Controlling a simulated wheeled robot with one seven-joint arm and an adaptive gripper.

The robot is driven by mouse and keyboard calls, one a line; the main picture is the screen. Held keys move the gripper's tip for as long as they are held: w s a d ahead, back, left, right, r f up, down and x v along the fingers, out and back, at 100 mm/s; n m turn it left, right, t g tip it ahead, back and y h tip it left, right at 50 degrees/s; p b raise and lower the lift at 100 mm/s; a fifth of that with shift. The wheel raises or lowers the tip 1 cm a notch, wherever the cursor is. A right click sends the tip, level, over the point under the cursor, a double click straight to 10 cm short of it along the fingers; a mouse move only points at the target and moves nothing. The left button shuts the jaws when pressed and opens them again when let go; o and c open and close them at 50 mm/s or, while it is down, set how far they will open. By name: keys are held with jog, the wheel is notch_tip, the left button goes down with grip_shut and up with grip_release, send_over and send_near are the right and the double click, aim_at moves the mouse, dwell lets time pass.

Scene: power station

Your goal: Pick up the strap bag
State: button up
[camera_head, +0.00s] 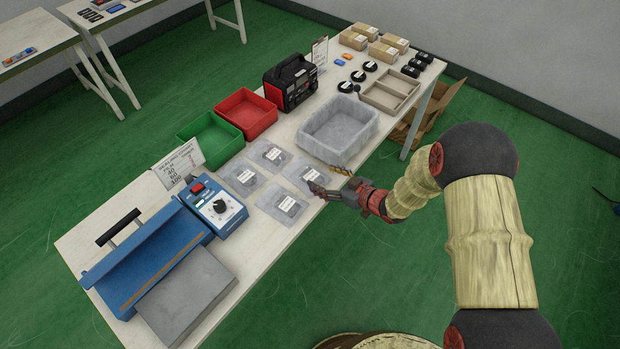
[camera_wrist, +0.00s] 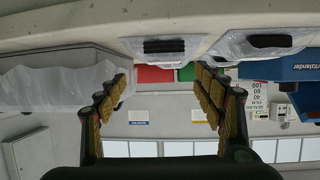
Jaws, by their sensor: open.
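Several clear bags with white labels and dark contents lie flat on the white table, left of the lined bin. They include a back bag (camera_head: 270,155), a left bag (camera_head: 243,175), a right bag (camera_head: 306,173) and a front bag (camera_head: 285,204). I cannot tell which is the strap bag. My gripper (camera_head: 328,180) is open and empty at the table's near edge, beside the right bag. The wrist view is upside down; two bags show there, one (camera_wrist: 166,47) between the finger lines and beyond the tips, another (camera_wrist: 268,41) to its right.
A grey bin with a clear liner (camera_head: 339,128) stands close behind my gripper. A blue sealing machine (camera_head: 160,255) fills the table's front left. Green (camera_head: 211,140) and red (camera_head: 246,114) trays stand along the far side. Boxes and a divided tray (camera_head: 390,93) are at the back.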

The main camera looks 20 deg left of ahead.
aim_at(308, 173)
jog(key=x, duration=0.2)
jog(key=b+x, duration=0.1)
jog(key=x, duration=0.1)
jog(key=b+x, duration=0.1)
jog(key=x, duration=0.2)
jog(key=shift+s+a+f, duration=0.1)
jog(key=shift+s+f, duration=0.05)
jog(key=shift+s, duration=0.15)
jog(key=shift+c, duration=0.6)
jog(key=c, duration=1.1)
